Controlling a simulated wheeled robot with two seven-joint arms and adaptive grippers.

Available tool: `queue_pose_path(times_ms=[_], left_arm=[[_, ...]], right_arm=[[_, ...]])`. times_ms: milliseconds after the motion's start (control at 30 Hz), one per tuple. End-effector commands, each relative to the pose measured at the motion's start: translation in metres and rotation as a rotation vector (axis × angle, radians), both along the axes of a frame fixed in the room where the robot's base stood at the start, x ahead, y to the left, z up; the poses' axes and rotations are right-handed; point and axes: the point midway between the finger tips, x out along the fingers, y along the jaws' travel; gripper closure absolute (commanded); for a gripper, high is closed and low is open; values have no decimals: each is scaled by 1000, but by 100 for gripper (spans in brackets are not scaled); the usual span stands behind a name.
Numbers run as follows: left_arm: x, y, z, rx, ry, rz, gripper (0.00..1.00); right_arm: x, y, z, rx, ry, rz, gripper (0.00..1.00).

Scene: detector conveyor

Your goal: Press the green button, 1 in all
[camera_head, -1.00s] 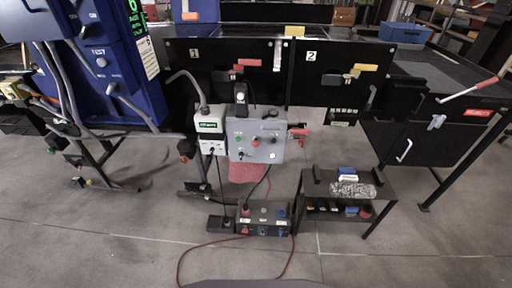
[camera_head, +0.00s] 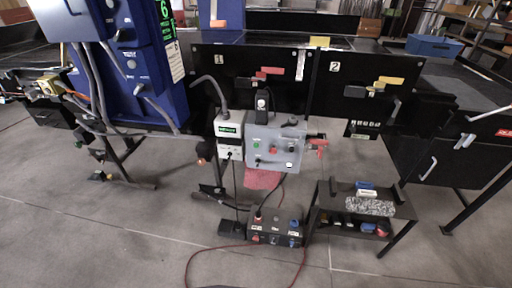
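A grey control box (camera_head: 276,158) hangs at the front of the black machine, in the middle of the head view. A small green button (camera_head: 257,146) is at the upper left of its face. A larger red button (camera_head: 273,150) sits right of it, with small dark knobs nearby. Nothing covers the green button. Neither of my grippers is in view.
A white box with a green display (camera_head: 229,130) stands directly left of the control box. A red drill-like tool (camera_head: 318,143) is at its right. Below are a floor-level button box (camera_head: 275,228) with a red cable and a low black cart (camera_head: 330,188). Front floor is open.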

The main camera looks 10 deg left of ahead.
Motion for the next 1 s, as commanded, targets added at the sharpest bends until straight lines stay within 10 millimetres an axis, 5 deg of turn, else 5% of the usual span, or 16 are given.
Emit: queue_pose_path(times_ms=[333, 1000], left_arm=[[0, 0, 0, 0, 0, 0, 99], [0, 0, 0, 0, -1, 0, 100]], right_arm=[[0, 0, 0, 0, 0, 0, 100], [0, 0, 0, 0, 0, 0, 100]])
